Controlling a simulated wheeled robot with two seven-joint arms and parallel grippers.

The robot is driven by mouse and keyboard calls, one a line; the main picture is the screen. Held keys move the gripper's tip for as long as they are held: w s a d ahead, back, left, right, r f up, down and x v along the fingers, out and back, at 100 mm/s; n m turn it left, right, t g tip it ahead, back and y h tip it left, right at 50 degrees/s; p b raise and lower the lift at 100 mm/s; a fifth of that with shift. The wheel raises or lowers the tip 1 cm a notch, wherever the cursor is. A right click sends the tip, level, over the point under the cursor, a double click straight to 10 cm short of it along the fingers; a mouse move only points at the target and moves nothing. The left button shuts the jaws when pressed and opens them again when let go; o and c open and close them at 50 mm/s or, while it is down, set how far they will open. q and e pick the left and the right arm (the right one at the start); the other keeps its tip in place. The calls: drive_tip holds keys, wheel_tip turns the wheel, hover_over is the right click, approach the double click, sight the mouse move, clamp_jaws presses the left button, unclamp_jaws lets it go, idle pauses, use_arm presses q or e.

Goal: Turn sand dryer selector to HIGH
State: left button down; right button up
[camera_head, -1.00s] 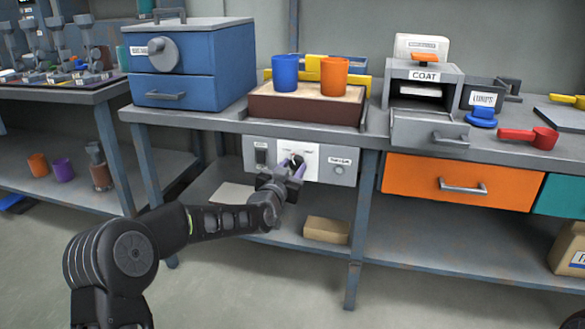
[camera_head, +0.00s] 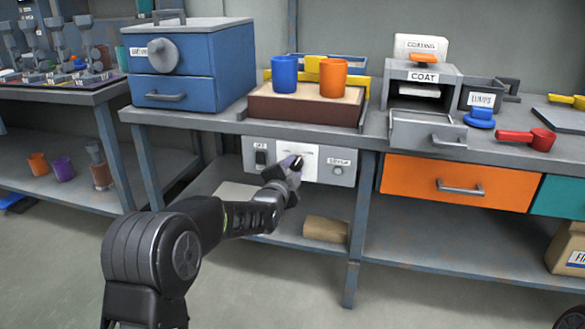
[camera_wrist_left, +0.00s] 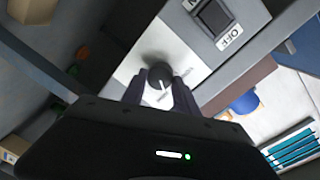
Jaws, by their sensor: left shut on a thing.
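The sand dryer's control panel (camera_head: 343,180) is mounted under the bench top. Its white plate (camera_head: 312,166) carries the selector, which my left gripper (camera_head: 291,168) mostly hides in the head view. In the left wrist view the selector knob (camera_wrist_left: 159,72) is round and dark with a pale pointer line. The left gripper's dark fingers (camera_wrist_left: 160,92) are shut on it from both sides. The plate's lettering is too blurred or covered to read the pointed-to setting. My right gripper is not in view.
A rocker switch labelled OFF (camera_wrist_left: 214,17) sits beside the plate. Above the panel is a sand tray (camera_head: 300,108) with a blue cup (camera_head: 285,74) and an orange cup (camera_head: 333,78). A bench leg (camera_head: 359,235) stands right of the panel.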

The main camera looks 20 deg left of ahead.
use_arm(q)
drive_tip(key=shift+m, duration=1.6)
drive_tip(key=c, duration=0.9)
unclamp_jaws()
drive_tip(key=shift+c, duration=0.2)
drive_tip(key=shift+s, duration=0.1)
drive_tip(key=s+p, duration=0.2)
drive_tip(key=s, duration=0.5)
drive_tip(key=shift+s+r, duration=0.25)
drive_tip(key=shift+s, duration=0.05)
